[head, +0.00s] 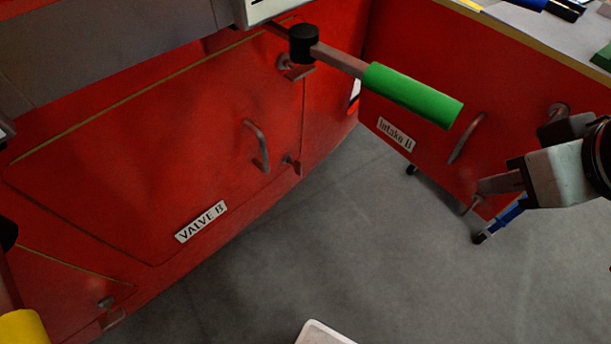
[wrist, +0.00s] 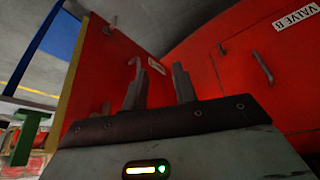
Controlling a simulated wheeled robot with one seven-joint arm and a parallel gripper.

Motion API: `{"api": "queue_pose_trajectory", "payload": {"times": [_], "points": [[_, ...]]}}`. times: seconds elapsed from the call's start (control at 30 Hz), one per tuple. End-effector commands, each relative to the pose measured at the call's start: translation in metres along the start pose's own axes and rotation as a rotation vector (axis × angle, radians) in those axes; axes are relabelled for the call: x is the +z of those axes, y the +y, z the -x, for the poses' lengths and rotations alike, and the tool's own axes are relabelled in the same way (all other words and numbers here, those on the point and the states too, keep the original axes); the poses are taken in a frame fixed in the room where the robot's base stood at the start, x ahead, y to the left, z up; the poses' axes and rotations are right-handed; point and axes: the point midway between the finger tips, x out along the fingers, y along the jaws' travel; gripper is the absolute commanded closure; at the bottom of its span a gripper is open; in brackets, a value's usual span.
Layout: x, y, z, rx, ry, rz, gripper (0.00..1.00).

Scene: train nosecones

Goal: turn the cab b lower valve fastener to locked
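The red cab B valve panel (head: 200,130) carries the label VALVE B (head: 202,222) and fills the left of the head view. Its lower fastener (head: 292,163) is a small grey latch at the panel's right edge, below and right of the grab handle (head: 258,146). Its exact turn is hard to read. In the wrist view a small grey piece (wrist: 221,48), probably this fastener, shows left of the handle (wrist: 263,67). My gripper (head: 484,186) is well to the right of it, in front of the Intake B panel. Its two fingers (wrist: 160,82) are apart with nothing between them.
An upper fastener (head: 295,67) sits under a lever with a green grip (head: 412,95), which juts across the gap. The Intake B panel (head: 385,105) stands right, with a handle (head: 467,138). Grey floor (head: 350,230) between the panels is clear.

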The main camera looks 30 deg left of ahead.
Motion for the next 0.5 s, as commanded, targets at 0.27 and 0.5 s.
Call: {"api": "queue_pose_trajectory", "payload": {"times": [0.27, 0.5], "points": [[-0.005, -0.009, -0.090, -0.024, 0.239, 0.055, 0.72], [-0.013, -0.025, -0.143, -0.074, 0.445, 0.105, 0.72]]}}
